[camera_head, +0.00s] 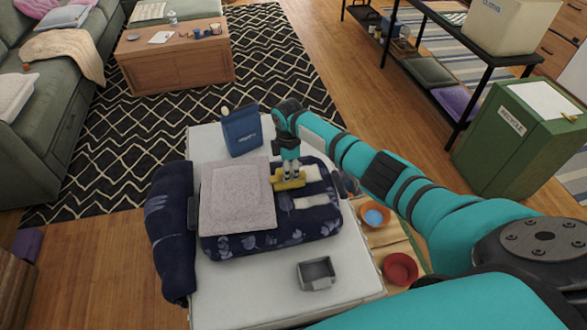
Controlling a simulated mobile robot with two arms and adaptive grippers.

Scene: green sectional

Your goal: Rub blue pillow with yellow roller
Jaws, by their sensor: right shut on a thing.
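The blue pillow (290,228) is dark navy with a pale leaf pattern and lies flat on a white surface (345,275). A greyish-pink folded cloth (236,193) covers its left part. Two pale strips show on its right part. My right gripper (289,177) points down over the pillow's upper middle and is shut on the yellow roller (281,185). The roller is at the pillow's top, just right of the cloth; whether it presses on the fabric I cannot tell. My left gripper is not in view.
A blue pouch (242,132) stands behind the pillow. A grey open box (316,272) sits in front. A dark navy roll (168,235) is at the left edge. Orange and red bowls (400,269) are at the right, below my right arm. A green recycle bin (505,140) stands farther right.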

